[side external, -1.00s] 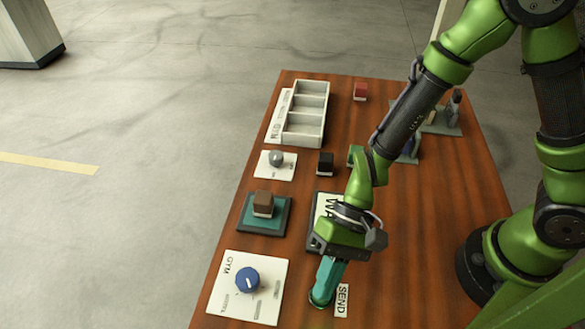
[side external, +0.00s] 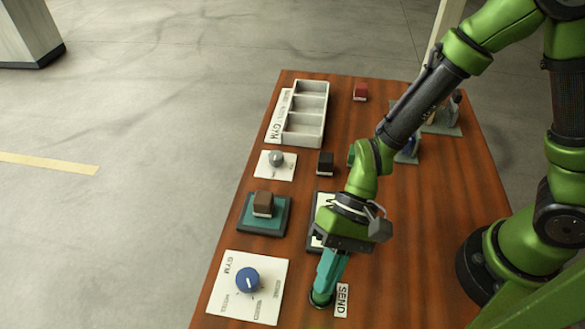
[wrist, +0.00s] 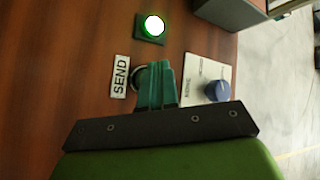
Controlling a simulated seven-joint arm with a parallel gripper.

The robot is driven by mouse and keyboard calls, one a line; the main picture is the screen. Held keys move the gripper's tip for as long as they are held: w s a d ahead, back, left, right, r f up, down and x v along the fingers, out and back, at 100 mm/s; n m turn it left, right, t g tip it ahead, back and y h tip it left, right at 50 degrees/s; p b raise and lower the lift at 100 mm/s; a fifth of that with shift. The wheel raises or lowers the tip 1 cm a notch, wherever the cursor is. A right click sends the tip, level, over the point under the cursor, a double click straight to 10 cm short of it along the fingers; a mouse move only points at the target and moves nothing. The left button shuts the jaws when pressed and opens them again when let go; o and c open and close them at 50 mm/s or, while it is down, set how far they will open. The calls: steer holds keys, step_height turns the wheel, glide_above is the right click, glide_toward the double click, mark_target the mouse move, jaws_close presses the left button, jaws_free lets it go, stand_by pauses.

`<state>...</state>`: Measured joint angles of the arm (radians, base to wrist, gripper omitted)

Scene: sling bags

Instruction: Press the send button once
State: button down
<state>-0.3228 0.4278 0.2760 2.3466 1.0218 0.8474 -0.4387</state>
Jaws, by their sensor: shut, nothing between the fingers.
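The send button (wrist: 136,76) shows in the wrist view as a dark round rim, mostly hidden behind my fingers. Its white SEND label (wrist: 120,76) lies beside it, and the label also shows in the side view (side external: 342,300). My gripper (side external: 321,297) is shut and empty, with its teal fingers pointing down at the button. The fingertips (wrist: 154,68) cover the button's top, and I cannot tell whether they touch it or are just above it.
A lit green-white lamp (wrist: 153,26) sits near the button. A white panel with a blue GYM knob (side external: 248,280) stands to the left. A brown block (side external: 263,204) on a teal pad, a grey knob (side external: 276,158) and a grey divided tray (side external: 306,114) are further back.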

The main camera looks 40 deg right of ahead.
steer(key=shift+r, duration=2.15)
steer(key=w+d+r+t+h, duration=0.2)
steer(key=d+r+t, duration=0.3)
steer(key=d+r, duration=0.3)
steer(key=w+d+r+t+h, duration=0.3)
steer(key=d+r+t, duration=0.3)
steer(key=d, duration=1.1)
step_height(320, 180, up, 2)
steer(key=shift+w+d+h, duration=0.25)
steer(key=shift+w+h, duration=0.05)
steer(key=shift+h, duration=0.3)
